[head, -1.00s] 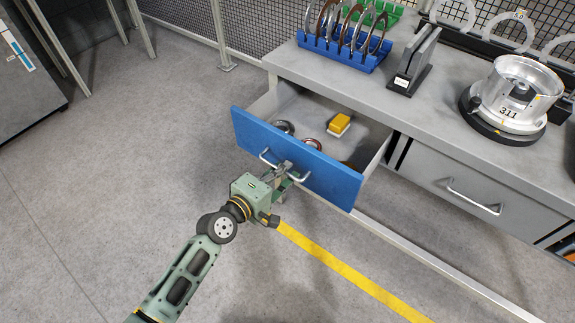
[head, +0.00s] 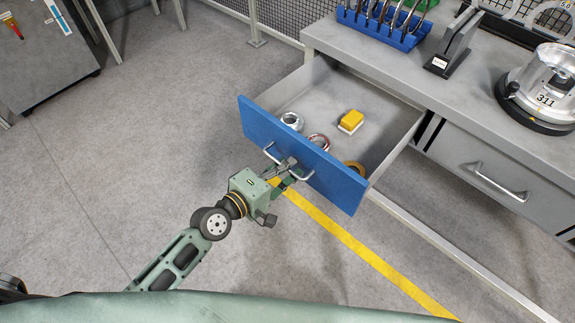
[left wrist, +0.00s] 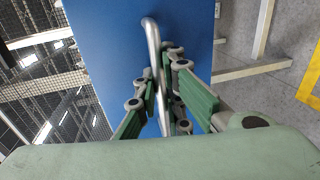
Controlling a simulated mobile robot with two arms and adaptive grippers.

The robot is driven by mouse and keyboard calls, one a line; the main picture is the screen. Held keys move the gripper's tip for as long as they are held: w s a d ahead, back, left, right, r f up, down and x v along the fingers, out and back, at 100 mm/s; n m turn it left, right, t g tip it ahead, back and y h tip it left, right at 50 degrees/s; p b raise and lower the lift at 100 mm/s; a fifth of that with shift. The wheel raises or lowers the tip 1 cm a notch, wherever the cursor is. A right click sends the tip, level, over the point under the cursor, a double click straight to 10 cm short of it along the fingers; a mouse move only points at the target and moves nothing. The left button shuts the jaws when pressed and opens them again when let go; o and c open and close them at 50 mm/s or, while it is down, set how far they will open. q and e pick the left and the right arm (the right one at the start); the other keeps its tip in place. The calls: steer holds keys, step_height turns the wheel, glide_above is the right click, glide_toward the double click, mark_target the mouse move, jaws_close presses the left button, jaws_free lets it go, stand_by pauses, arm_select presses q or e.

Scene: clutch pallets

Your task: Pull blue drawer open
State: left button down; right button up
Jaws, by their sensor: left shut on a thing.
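The blue drawer (head: 322,171) stands well out from the grey workbench, its inside open to view. Its blue front fills much of the left wrist view (left wrist: 115,60). A silver bar handle (head: 302,176) crosses the front and also shows in the left wrist view (left wrist: 153,45). My left gripper (head: 285,168) is shut on the handle, and its green fingers close around the bar in the left wrist view (left wrist: 165,95). The drawer holds a yellow and white block (head: 351,121) and several rolls, such as a yellow one (head: 353,168). My right gripper is out of view.
A closed grey drawer (head: 465,160) is to the right. On the workbench (head: 365,65) stand a blue rack (head: 384,30), a dark stand (head: 455,45) and a metal housing (head: 540,85). The floor in front, with its yellow line (head: 350,242), is clear.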

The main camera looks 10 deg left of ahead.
arm_select(q)
steer(key=c, duration=1.8)
jaws_free()
steer(key=shift+c, duration=0.2)
steer(key=v, duration=1.2)
